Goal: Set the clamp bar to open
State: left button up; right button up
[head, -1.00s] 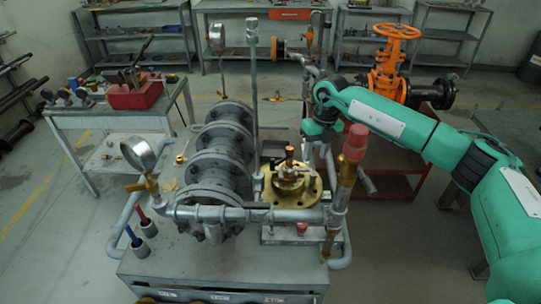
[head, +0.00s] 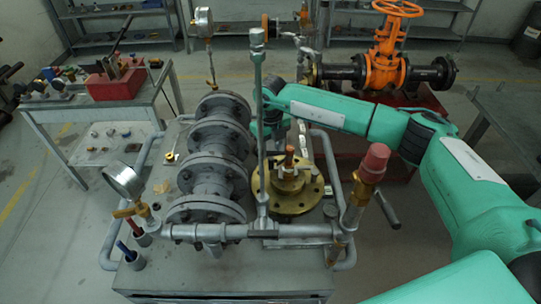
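No part is marked as the clamp bar, and I cannot tell for sure which one it is. A tall grey bar (head: 261,100) stands upright on the bench rig, left of the brass flange (head: 289,196) with its copper-coloured stem. A short grey lever (head: 386,209) sticks out right of the red-capped post (head: 372,164). My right arm reaches in from the right, behind the brass flange. My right gripper (head: 268,124) is just behind the upright bar and partly hidden by it. I cannot see its fingertips clearly, nor whether it touches the bar. My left gripper is out of view.
Dark flanged pipes (head: 215,150) stand left of the bar. A pressure gauge (head: 122,180) and a grey pipe (head: 205,232) run along the front. An orange valve (head: 384,65) is behind my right arm. A side table (head: 90,110) with a red tool stands left.

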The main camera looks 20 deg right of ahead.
aim_at(271, 158)
notch_tip(271, 158, down, 5)
jog(key=shift+p, duration=0.6)
jog(key=shift+f, duration=0.45)
jog(key=shift+c, duration=0.7)
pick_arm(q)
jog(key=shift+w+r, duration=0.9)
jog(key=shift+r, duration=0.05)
pick_arm(e)
grip_shut()
